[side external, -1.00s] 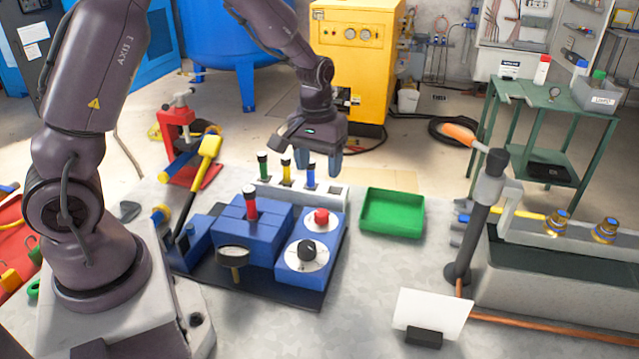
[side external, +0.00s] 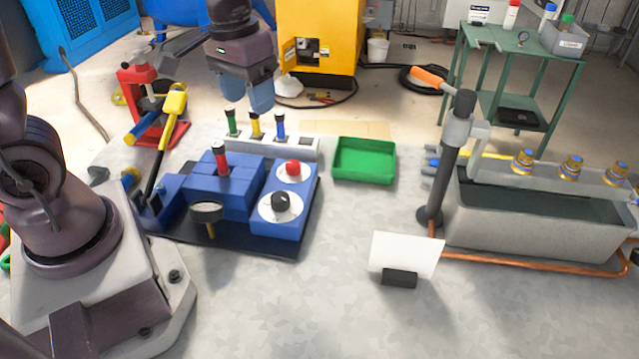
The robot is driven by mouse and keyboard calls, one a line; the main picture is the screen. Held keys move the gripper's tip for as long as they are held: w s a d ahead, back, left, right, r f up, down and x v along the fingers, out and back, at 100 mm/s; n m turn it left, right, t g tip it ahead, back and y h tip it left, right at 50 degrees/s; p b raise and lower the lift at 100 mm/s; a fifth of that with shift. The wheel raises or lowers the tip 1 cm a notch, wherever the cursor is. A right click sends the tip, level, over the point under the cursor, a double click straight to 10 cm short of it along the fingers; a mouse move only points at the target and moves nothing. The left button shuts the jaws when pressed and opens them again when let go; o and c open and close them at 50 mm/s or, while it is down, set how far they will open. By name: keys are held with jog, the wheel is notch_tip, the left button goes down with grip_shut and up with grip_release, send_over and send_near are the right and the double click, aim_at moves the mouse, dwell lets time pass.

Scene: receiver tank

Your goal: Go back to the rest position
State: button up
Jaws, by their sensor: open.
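My gripper (side external: 252,98) hangs in the air above and behind the rack of pegs, with its fingers pointing down. Its blue-grey fingers are apart and I see nothing held between them. A red peg with a black and white top (side external: 220,158) stands upright in the blue block unit (side external: 222,190). Green (side external: 232,122), yellow (side external: 255,124) and blue (side external: 280,125) pegs stand in the white rack (side external: 302,147) just below my gripper. The gripper is clear of them all.
The blue panel beside the unit carries a red button (side external: 293,171) and a black knob (side external: 280,202). A green tray (side external: 365,160), white card (side external: 405,254), dark post (side external: 445,175) and grey trough (side external: 550,222) stand right. The front bench is clear.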

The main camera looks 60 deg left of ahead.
jog(key=s+d+r+m+t, duration=0.3)
jog(key=s+r+t, duration=0.2)
jog(key=s+r, duration=0.4)
jog(key=shift+s+d+r, duration=0.15)
jog(key=shift+s+d, duration=0.15)
jog(key=shift+d, duration=0.1)
